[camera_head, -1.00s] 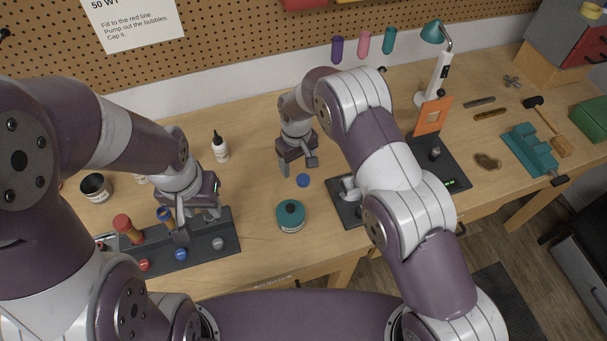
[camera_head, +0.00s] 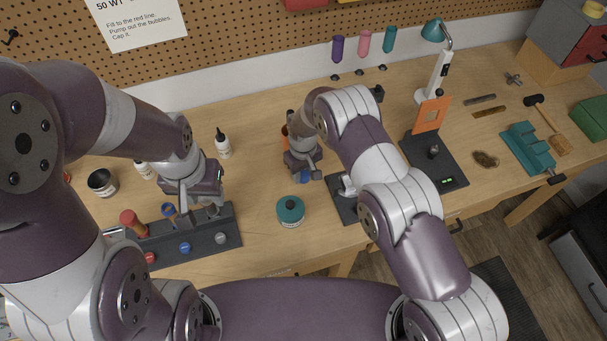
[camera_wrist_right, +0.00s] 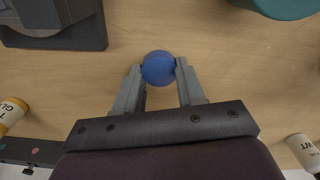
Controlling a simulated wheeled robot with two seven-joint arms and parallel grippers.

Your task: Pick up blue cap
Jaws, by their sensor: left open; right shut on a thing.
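A round blue cap (camera_wrist_right: 158,67) sits between the fingertips of my right gripper (camera_wrist_right: 160,75) in the right wrist view, with a fingertip touching it on each side. In the head view the blue cap (camera_head: 304,178) is mostly hidden under my right gripper (camera_head: 308,176), which is low over the middle of the table. I cannot tell whether the cap is lifted off the wood. My left gripper (camera_head: 196,208) is open above a dark rack at the left.
The dark rack (camera_head: 210,240) holds red, blue and grey knobs. A teal jar (camera_head: 290,211) stands just in front of my right gripper. A dark stand (camera_head: 440,160) is to the right. A white bottle (camera_head: 222,145) stands behind. Bare wood lies between rack and jar.

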